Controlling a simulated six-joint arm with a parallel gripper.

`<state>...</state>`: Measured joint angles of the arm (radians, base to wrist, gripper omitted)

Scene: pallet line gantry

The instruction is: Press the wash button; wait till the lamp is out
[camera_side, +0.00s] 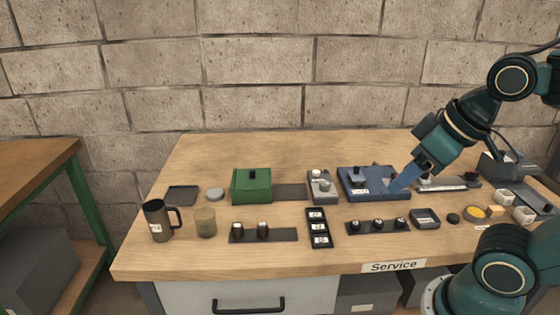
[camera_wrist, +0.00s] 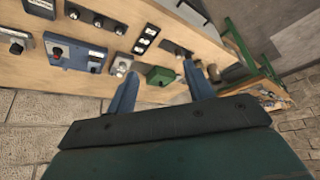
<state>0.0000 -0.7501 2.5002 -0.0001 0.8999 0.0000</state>
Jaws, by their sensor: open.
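A blue unit (camera_side: 352,192) with a dark knob-like part on top and a white label on its front stands on the bench. It also shows in the wrist view (camera_wrist: 77,54). I cannot read which holds the wash button, and no lit lamp is clear. My gripper (camera_side: 398,184) has blue fingers and hangs by the right part of the blue unit, partly covering it; contact cannot be told. In the wrist view my gripper (camera_wrist: 160,69) has its fingers apart, with nothing held between them.
A green box (camera_side: 251,186), a mug (camera_side: 158,220) and a beige cup (camera_side: 205,223) stand at the left. Black strips (camera_side: 264,235) with small parts and a labelled black tray (camera_side: 319,228) line the front. Small containers (camera_side: 523,215) crowd the right.

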